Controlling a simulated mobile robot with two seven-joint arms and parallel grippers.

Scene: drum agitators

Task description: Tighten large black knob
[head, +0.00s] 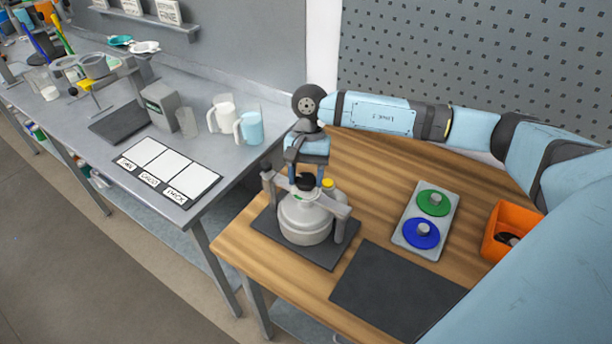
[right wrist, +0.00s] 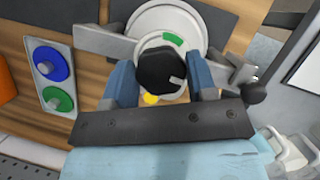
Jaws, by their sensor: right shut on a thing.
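The large black knob (head: 306,181) sits on top of a white round drum device (head: 303,222) on a dark mat. In the right wrist view the knob (right wrist: 163,70) is faceted and has a light pointer mark, with a green arc (right wrist: 173,39) on the white disc beside it. My right gripper (head: 308,178) comes down from above and is shut on the knob, one blue finger on each side, as the right wrist view (right wrist: 163,78) also shows. The head view hides part of the knob behind the fingers. My left gripper is not in view.
Grey clamp arms (head: 340,209) flank the drum, with a yellow knob (head: 328,184) close to the gripper. A grey tray (head: 411,243) with green and blue discs and an orange bin (head: 494,246) stand right. A black mat (head: 395,290) lies empty in front.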

